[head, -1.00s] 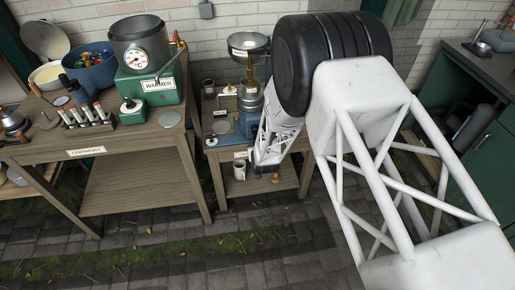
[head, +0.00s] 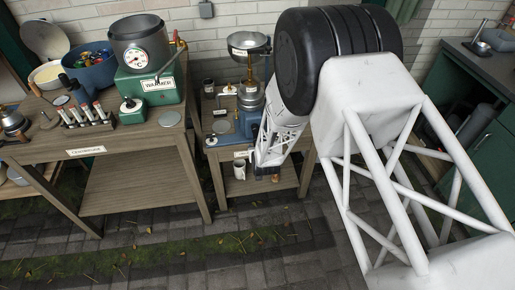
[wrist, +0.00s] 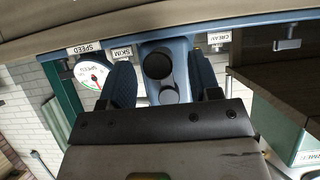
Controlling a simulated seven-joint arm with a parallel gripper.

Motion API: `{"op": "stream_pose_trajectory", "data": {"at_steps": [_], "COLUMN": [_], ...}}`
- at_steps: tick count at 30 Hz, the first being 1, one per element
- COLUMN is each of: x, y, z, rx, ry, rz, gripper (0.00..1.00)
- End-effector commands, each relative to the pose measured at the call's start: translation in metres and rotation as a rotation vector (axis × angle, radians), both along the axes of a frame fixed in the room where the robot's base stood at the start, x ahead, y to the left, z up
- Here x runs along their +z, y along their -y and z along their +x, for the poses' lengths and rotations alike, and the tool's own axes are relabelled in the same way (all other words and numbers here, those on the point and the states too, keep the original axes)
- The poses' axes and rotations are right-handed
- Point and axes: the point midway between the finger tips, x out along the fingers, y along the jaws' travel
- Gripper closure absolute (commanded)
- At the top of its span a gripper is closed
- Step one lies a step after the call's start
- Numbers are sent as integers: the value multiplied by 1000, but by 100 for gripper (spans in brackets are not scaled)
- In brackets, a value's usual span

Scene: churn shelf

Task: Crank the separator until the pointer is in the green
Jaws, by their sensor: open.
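The separator stands on a low wooden shelf unit, with a steel bowl (head: 249,41) on top and a blue body (head: 246,124). In the wrist view its blue front (wrist: 187,43) carries labels reading SPEED, SKIM and CREAM. The round SPEED gauge (wrist: 92,74) is at the left there; its pointer position is too small to tell. A dark round knob (wrist: 158,63) shows between my fingers. My gripper (wrist: 164,78) is open with a blue-grey finger on each side of the knob; contact cannot be told. In the head view my arm hides much of the crank side.
A table (head: 84,152) with a green warmer (head: 152,86) and pots stands at the left. A white mug (head: 240,168) is on the unit's lower shelf. A green cabinet (head: 490,150) stands at the right.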

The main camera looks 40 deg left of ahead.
Motion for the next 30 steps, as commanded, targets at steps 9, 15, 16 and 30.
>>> {"op": "stream_pose_trajectory", "data": {"at_steps": [9,15,16,30], "x": [10,15,16,29], "y": [11,18,19,34], "z": [-11,-18,-19,-34], "rx": [0,0,0,0], "ry": [0,-1,-1,0], "rz": [0,-1,-1,0], "gripper": [43,43,43,43]}}
